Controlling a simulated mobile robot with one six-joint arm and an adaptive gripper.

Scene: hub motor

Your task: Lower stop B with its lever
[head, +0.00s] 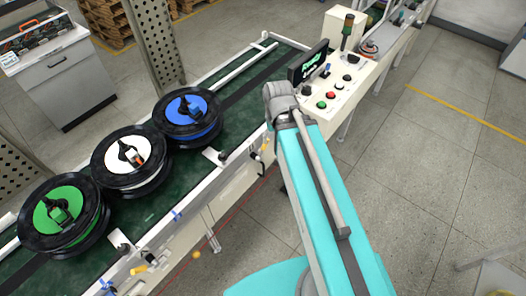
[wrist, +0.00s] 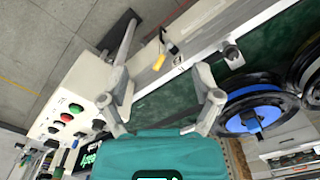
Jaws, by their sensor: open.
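My gripper shows in the wrist view (wrist: 165,98), with its two grey fingers spread wide and nothing between them. It is above the conveyor's side rail near the control panel. A small lever with black and yellow parts (wrist: 171,48) is on the rail side, beyond the fingertips and apart from them. In the head view a small dark and white lever fitting (head: 258,156) is on the rail, right of the blue hub. Another yellow-ended lever (head: 140,268) is at the lower left. No letters are readable, so I cannot tell which is stop B.
A control panel (head: 338,85) with buttons and a display is at the upper right. The floor at right is open.

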